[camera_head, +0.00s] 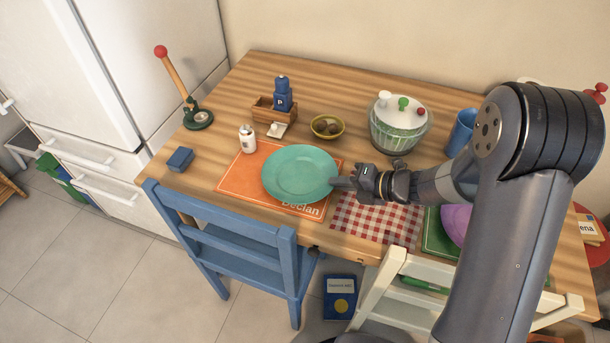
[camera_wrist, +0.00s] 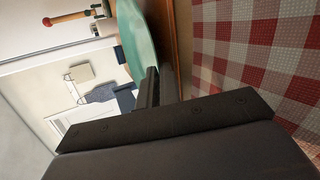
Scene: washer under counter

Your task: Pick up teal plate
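The teal plate (camera_head: 299,173) lies on an orange placemat (camera_head: 235,178) near the front of the wooden table. Part of it also shows at the top of the wrist view (camera_wrist: 137,40). My gripper (camera_head: 343,183) is at the plate's right rim, low over the table, pointing left. In the wrist view its dark fingers (camera_wrist: 155,85) reach up to the plate's edge. I cannot tell whether they touch or hold the rim.
A red checked mat (camera_head: 372,217) lies under my gripper. Behind the plate stand a yellow-green bowl (camera_head: 328,127), a lidded glass bowl (camera_head: 399,126) and a white shaker (camera_head: 247,139). A blue chair (camera_head: 240,235) stands in front.

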